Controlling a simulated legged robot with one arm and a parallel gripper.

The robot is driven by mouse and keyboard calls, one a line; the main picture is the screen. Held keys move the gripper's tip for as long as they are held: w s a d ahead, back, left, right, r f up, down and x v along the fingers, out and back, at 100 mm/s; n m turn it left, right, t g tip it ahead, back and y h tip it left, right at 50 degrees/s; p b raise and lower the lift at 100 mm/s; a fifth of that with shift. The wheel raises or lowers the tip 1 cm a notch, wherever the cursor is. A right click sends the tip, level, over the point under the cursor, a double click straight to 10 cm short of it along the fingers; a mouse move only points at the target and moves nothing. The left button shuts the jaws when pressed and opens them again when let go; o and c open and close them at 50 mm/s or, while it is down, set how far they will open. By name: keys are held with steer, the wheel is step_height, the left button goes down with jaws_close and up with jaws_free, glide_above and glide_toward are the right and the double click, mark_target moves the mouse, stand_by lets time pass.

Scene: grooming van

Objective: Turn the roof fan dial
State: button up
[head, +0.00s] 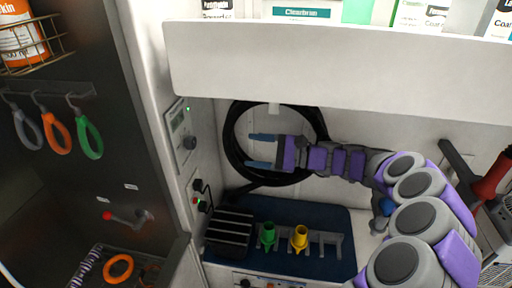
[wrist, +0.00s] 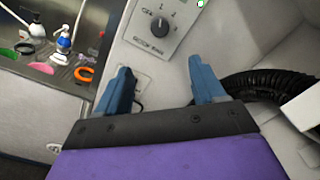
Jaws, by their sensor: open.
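A dark round dial (head: 190,142) sits on a pale control panel (head: 178,118) on the side wall, left of my gripper. In the wrist view the dial (wrist: 160,27) shows on its panel with printed numbers around it. The lettering below is too blurred to read surely. My gripper (head: 256,151) points left toward the panel, its two blue fingers apart and empty. In the wrist view my gripper (wrist: 160,74) is open, with the dial beyond the gap between the fingertips and not touched.
A coiled black hose (head: 238,165) hangs on the wall behind my gripper. A white shelf (head: 330,75) with bottles and boxes overhangs it. Below are a green nozzle (head: 268,236) and a yellow nozzle (head: 300,238). A switch box (head: 202,197) sits under the panel.

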steer(key=s+a+n+g+h, duration=0.3)
steer(key=s+n+g+h, duration=0.35)
steer(key=s, duration=1.45)
steer(key=s+d+f+n+t+h, duration=0.1)
steer(key=s+d+f+h, duration=0.2)
steer(key=s+d, duration=0.3)
steer(key=s+d+f+n+t+h+b, duration=0.1)
steer(key=s+d+f+n+h, duration=0.1)
steer(key=s+d, duration=0.5)
steer(key=s+d+f+n+t+h, duration=0.1)
steer(key=s+d+f+h, duration=0.3)
steer(key=d, duration=0.5)
steer(key=s+h, duration=0.2)
steer(key=s, duration=0.1)
steer(key=shift+s+d+f+b, duration=0.2)
steer(key=shift+f+b, duration=0.1)
steer(key=shift+n+t+h, duration=0.25)
